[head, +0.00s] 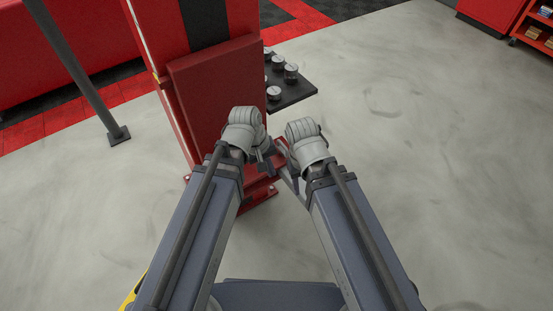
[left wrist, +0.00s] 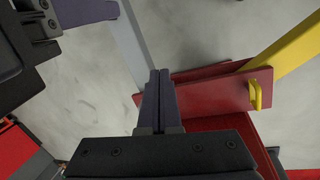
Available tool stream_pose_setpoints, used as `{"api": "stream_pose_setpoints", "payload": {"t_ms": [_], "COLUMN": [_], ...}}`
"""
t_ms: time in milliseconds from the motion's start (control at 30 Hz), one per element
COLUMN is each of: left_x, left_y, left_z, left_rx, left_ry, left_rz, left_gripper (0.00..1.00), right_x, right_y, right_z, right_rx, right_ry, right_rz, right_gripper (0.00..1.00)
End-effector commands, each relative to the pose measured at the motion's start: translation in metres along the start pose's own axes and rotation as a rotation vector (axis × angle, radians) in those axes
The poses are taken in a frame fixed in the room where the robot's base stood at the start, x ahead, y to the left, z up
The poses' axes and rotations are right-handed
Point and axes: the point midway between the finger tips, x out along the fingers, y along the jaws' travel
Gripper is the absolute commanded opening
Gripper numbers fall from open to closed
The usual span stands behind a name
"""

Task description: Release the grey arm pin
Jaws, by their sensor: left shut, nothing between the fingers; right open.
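A flat grey arm (left wrist: 133,38) runs from the top edge of the left wrist view down to the red bracket (left wrist: 205,88). Its lower end passes behind my left gripper, and I cannot make out a grey pin there. My left gripper (left wrist: 159,74) is shut and empty, its fingertips at the bracket's left end where the grey arm meets it. In the head view my left gripper (head: 265,163) is low in front of the red post (head: 218,95). My right gripper (head: 288,163) is close beside it on the right, open; part of it shows at upper left in the wrist view.
A dark shelf (head: 295,93) with several round metal pieces sits behind the post. A dark slanted pole (head: 75,65) stands left.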

Motion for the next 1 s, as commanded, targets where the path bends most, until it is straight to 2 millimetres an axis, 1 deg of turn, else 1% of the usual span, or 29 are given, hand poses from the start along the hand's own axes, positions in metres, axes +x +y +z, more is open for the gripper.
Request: {"api": "stream_pose_setpoints", "payload": {"t_ms": [33, 100, 167, 200, 333, 400, 500, 600, 700, 800, 1000], "left_x": [0.036, 0.054, 0.068, 0.075, 0.092, 0.097, 0.1, 0.099, 0.097, 0.094, 0.092], "left_y": [-0.004, -0.002, -0.001, -0.001, -0.005, -0.009, -0.015, -0.021, -0.025, -0.027, -0.026], "left_z": [-0.016, -0.034, -0.05, -0.061, -0.098, -0.115, -0.137, -0.153, -0.162, -0.166, -0.167], "left_rx": [-0.147, -0.357, -0.536, -0.655, -1.016, -1.184, -1.378, -1.515, -1.6, -1.64, -1.649], "left_ry": [-0.003, -0.019, -0.042, -0.064, -0.156, -0.216, -0.301, -0.374, -0.426, -0.451, -0.459], "left_rz": [0.073, 0.178, 0.266, 0.325, 0.505, 0.59, 0.689, 0.759, 0.803, 0.823, 0.827], "left_gripper": [0.0, 0.0, 0.0, 0.0, 0.0, 0.0, 0.0, 0.0, 0.0, 0.0, 0.0], "right_x": [0.041, 0.067, 0.088, 0.103, 0.144, 0.163, 0.184, 0.197, 0.204, 0.206, 0.205], "right_y": [-0.004, -0.006, -0.008, -0.01, -0.013, -0.015, -0.017, -0.018, -0.019, -0.019, -0.019], "right_z": [-0.002, -0.004, -0.005, -0.006, -0.009, -0.01, -0.011, -0.012, -0.012, -0.012, -0.012], "right_rx": [0.0, -0.001, -0.001, -0.001, -0.001, -0.001, -0.002, -0.002, -0.002, -0.002, -0.002], "right_ry": [0.0, 0.0, 0.0, 0.0, 0.0, 0.0, 0.0, 0.0, 0.0, 0.0, 0.0], "right_rz": [0.001, 0.001, 0.002, 0.002, 0.003, 0.003, 0.004, 0.004, 0.005, 0.005, 0.005], "right_gripper": [0.47, 0.47, 0.47, 0.47, 0.47, 0.47, 0.47, 0.47, 0.47, 0.47, 0.47]}}
